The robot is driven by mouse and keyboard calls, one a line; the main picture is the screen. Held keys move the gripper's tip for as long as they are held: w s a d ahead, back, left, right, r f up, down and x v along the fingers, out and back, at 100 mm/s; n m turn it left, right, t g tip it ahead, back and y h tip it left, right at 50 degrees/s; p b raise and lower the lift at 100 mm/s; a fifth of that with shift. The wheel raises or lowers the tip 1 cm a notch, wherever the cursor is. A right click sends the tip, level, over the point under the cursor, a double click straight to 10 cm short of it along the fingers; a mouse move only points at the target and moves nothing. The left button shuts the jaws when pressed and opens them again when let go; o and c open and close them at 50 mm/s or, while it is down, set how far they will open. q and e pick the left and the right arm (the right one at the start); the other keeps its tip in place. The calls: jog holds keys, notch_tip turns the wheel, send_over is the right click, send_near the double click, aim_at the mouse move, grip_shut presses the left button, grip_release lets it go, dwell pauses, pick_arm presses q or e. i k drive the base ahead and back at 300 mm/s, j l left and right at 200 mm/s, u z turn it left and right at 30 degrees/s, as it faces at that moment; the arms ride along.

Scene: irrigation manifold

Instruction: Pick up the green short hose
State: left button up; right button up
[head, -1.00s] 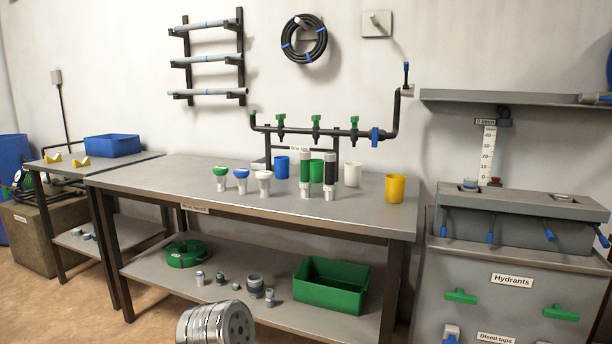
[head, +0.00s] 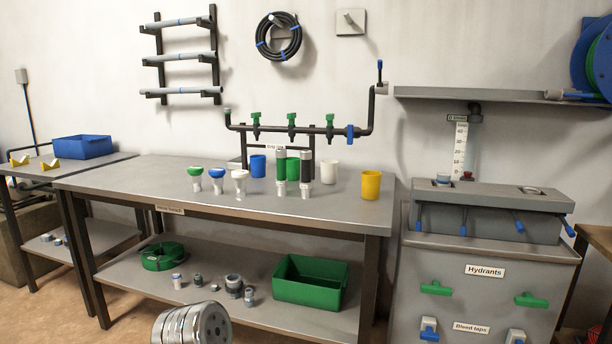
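A coiled green hose (head: 163,257) lies on the lower shelf of the main bench, towards its left end. Neither of my grippers shows in the head view. Only a silver rounded part, seemingly of my own arm, shows at the bottom edge, with no fingers visible.
The bench top (head: 130,180) holds several cups and capped fittings, with free room at its left. A green bin (head: 310,281) and several grey fittings share the lower shelf (head: 250,318). A hydrants cabinet (head: 485,290) stands right. A black hose coil (head: 262,42) hangs on the wall.

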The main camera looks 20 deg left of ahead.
aim_at(282, 182)
jog(key=i+l+z, duration=0.35)
jog(key=l+z, duration=0.15)
jog(key=l, duration=0.15)
jog(key=j+u, duration=0.15)
jog(key=u, duration=1.35)
jog(key=i, duration=0.15)
